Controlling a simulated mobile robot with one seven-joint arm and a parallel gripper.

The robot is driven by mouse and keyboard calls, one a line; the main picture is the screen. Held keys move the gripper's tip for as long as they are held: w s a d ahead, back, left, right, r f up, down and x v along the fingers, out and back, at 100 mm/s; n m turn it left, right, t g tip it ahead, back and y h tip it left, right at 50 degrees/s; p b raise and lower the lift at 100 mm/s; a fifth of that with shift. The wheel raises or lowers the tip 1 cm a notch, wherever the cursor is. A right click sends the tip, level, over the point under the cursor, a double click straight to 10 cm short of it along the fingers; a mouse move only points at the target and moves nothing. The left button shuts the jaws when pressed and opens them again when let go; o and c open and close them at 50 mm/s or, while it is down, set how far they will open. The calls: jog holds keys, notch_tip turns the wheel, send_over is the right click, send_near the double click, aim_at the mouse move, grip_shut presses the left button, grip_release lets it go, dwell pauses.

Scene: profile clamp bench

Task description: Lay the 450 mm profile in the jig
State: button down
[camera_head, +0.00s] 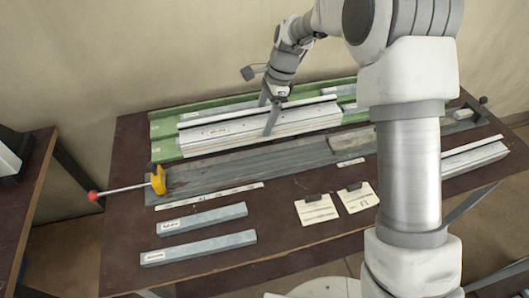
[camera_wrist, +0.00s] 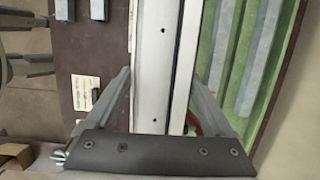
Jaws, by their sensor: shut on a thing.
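My gripper (camera_head: 267,118) is over the green rack at the back of the bench, its fingers on either side of a long white profile (camera_head: 225,131). In the wrist view my gripper (camera_wrist: 165,80) has one finger along each side of the white profile (camera_wrist: 152,55), shut on it. The profile appears to lie along the front of the green rack (camera_head: 165,128); whether it is lifted is unclear. Its label is too small to read. The jig, a long grey bed (camera_head: 240,172), runs in front of the rack, with a yellow toggle clamp (camera_head: 158,180) at its left end.
Two labelled grey bars (camera_head: 203,218) (camera_head: 200,247) lie at the front left. Two cards with black clips (camera_head: 316,209) (camera_head: 357,197) lie near the front middle. A white profile (camera_head: 475,158) lies at the right, partly behind my arm. The clamp's red-tipped lever (camera_head: 94,196) juts past the left edge.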

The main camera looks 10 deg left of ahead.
notch_tip(320, 180, down, 14)
jog(key=shift+r, duration=0.1)
dwell(0.4)
jog(key=shift+f, duration=0.35)
grip_release()
jog(key=shift+r, duration=0.1)
jog(key=shift+r, duration=0.3)
jog(key=v, duration=1.2)
jog(key=shift+d, duration=0.15)
